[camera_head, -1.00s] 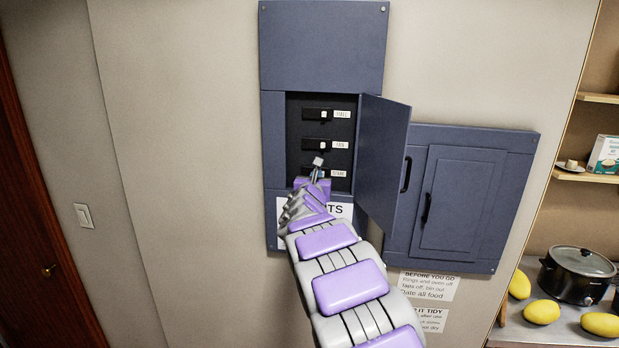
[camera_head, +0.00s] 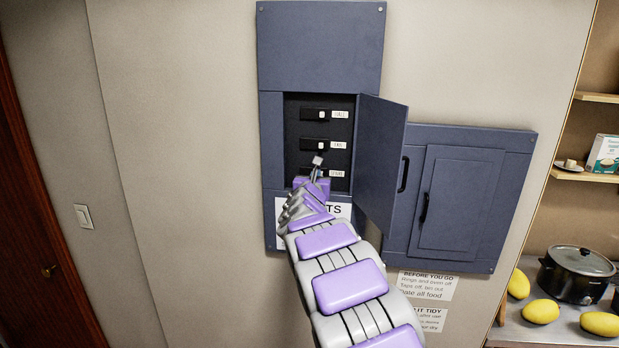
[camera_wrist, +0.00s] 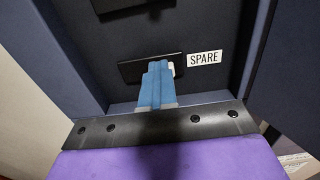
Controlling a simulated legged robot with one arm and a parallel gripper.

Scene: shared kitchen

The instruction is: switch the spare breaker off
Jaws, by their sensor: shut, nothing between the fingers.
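The spare breaker (camera_wrist: 135,71) is the lowest of three in the open breaker box. In the wrist view it is a black bar with a white toggle (camera_wrist: 171,69) at its right part and a "SPARE" label (camera_wrist: 204,58) beside it. My gripper (camera_wrist: 157,68) is shut and empty. Its blue fingers overlap the breaker just left of the toggle; I cannot tell whether they touch it. In the head view my gripper (camera_head: 317,165) covers most of the spare breaker, and its label (camera_head: 337,173) shows to the right.
Two other breakers, the upper (camera_head: 315,114) and the middle (camera_head: 315,144), sit above with white toggles. The box door (camera_head: 380,155) stands open on the right. A closed cabinet (camera_head: 465,200) is beside it.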

